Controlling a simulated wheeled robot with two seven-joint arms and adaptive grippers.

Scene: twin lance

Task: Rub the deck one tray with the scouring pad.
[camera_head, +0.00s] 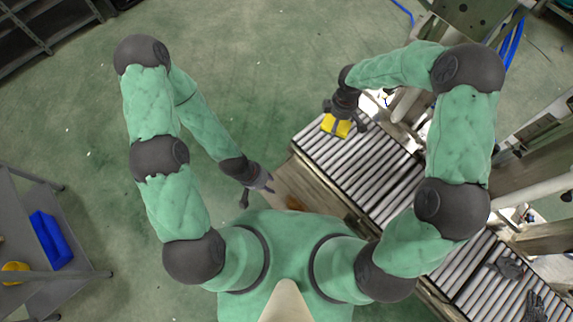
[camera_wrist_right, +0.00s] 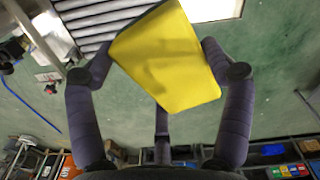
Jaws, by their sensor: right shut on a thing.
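The yellow scouring pad (camera_head: 337,127) is in my right gripper (camera_head: 343,112), over the far left end of the roller conveyor. In the right wrist view the pad (camera_wrist_right: 168,62) sits between the dark fingers of the right gripper (camera_wrist_right: 165,75), which are shut on its sides. A bright white flat patch (camera_wrist_right: 212,9) shows past the pad at the top of that view; I cannot tell if it is the deck one tray. No tray is plain in the head view. My left gripper (camera_head: 257,190) is empty, its fingers spread, left of the conveyor.
The roller conveyor (camera_head: 345,163) runs from upper left to lower right, with a brown board (camera_head: 315,190) along its near side. Dark gloves (camera_head: 510,267) lie on its lower right part. A grey cart (camera_head: 85,277) with a blue bin (camera_head: 51,240) stands at left. Green floor is clear between.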

